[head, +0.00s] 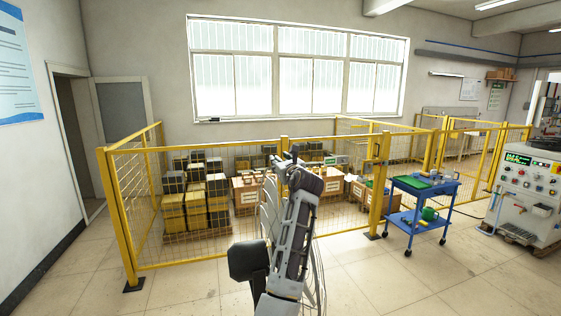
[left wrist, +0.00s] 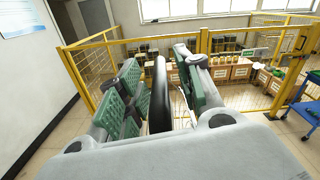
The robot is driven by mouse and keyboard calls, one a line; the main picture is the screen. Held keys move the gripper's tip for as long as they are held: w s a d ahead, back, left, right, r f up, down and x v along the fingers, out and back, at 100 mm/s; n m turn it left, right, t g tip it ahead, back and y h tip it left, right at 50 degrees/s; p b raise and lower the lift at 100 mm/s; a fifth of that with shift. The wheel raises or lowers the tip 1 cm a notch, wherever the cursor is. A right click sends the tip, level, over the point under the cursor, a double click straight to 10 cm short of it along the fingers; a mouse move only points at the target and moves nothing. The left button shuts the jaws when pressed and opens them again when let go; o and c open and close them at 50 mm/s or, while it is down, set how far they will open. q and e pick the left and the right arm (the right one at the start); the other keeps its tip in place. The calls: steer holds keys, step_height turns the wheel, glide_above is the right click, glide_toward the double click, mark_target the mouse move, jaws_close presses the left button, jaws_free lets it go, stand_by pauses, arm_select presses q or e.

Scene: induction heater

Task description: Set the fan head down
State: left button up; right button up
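My left gripper (head: 293,158) is raised in the middle of the head view. Pale, thin curved wires, which look like the cage of the fan head (head: 268,208), show beside my left arm, with more thin wires on its other side. The arm hides most of the fan head. In the left wrist view, a narrow black part of the fan head (left wrist: 159,95) stands between the two green-padded fingers of the left gripper (left wrist: 160,75). The fingers are closed in around it, though the contact is hard to see. No support shows under the fan head. My right gripper is not seen.
A yellow mesh fence (head: 210,257) crosses the room, with stacked yellow-black boxes (head: 195,205) and cartons (head: 247,195) behind it. A blue cart (head: 423,190) with a green top stands at the right, by a control cabinet (head: 530,190). The foreground floor is clear.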

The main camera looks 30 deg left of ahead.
arm_select(q)
steer(key=shift+w+a, duration=0.15)
jaws_close()
stand_by(0.4)
